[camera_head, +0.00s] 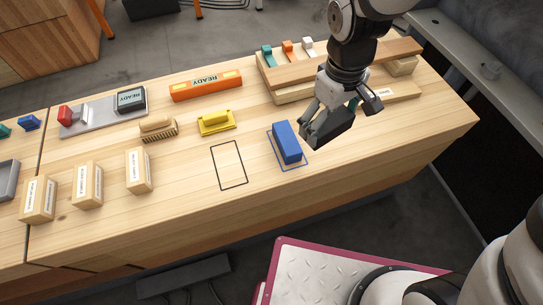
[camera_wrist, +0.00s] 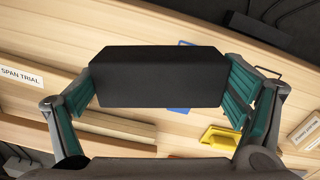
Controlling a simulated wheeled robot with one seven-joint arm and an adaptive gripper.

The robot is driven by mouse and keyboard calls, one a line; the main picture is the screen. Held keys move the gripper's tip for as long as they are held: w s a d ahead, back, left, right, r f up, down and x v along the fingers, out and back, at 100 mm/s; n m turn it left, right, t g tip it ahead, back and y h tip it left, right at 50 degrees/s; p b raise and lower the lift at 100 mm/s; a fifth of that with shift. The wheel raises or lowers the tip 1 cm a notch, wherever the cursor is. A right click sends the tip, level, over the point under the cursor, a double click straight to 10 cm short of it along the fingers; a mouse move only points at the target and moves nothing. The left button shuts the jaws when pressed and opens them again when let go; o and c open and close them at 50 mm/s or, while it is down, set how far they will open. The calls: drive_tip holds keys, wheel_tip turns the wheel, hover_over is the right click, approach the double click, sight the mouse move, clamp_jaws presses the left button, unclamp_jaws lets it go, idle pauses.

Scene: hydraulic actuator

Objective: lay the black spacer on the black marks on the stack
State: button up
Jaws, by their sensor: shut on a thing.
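The black spacer (camera_head: 329,130) is a dark rectangular block. My gripper (camera_head: 326,113) is shut on it and holds it above the bench, to the right of the blue block. In the wrist view the spacer (camera_wrist: 158,78) lies crosswise between the teal-padded fingers (camera_wrist: 162,88), which press on its two ends. The stack of wooden boards (camera_head: 292,77) stands at the back right of the bench, partly behind my arm. It appears along the left of the wrist view, by a SPAN TRIAL label (camera_wrist: 21,77). I cannot make out black marks on it.
A blue block (camera_head: 287,142) stands inside a blue outline. An empty black outline (camera_head: 229,165) is to its left.

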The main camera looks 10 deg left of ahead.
drive_tip(key=s+a+f+n+b, duration=0.1)
drive_tip(key=s+a+f+n, duration=0.2)
drive_tip(key=s+a+n, duration=0.55)
drive_tip(key=s+a+f+n, duration=0.4)
drive_tip(key=s+a+n, duration=0.2)
drive_tip(key=s, duration=0.5)
drive_tip(key=b, duration=0.2)
hover_over(228, 164)
drive_tip(key=shift+f, duration=0.45)
drive_tip(key=shift+f+b, duration=0.55)
drive_tip(key=shift+f, duration=1.2)
drive_tip(key=shift+f, duration=0.1)
drive_tip(key=o, duration=1)
drive_tip(key=shift+o, duration=0.2)
